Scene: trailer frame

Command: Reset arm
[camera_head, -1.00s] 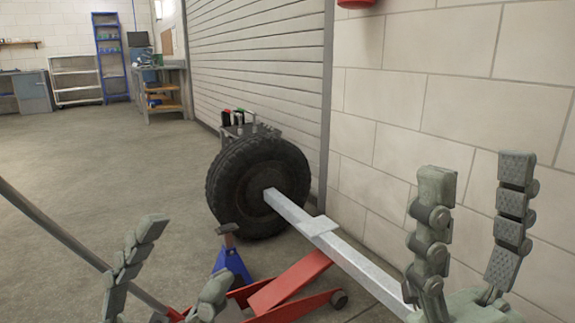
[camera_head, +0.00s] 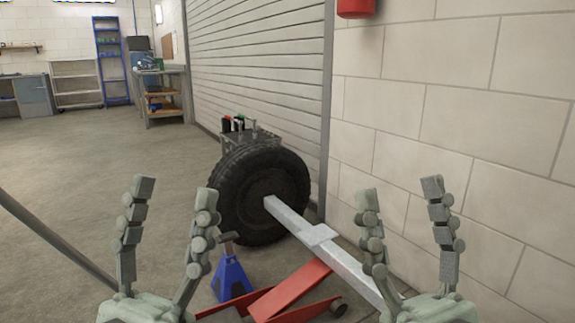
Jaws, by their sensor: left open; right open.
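My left gripper (camera_head: 168,200) stands upright at the lower left of the head view, its two jointed grey-green fingers spread apart with nothing between them. My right gripper (camera_head: 405,200) stands upright at the lower right, also spread open and empty. In the picture its left finger overlaps the grey metal trailer beam (camera_head: 337,252). The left gripper's right finger is close beside the blue jack stand (camera_head: 232,273) in the picture; I see no contact.
A black tyre (camera_head: 236,189) stands at the beam's far end, by the roller door (camera_head: 258,60). A red floor jack (camera_head: 290,291) lies low, under the beam; its long handle (camera_head: 50,237) runs off left. A block wall (camera_head: 450,90) bounds the right.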

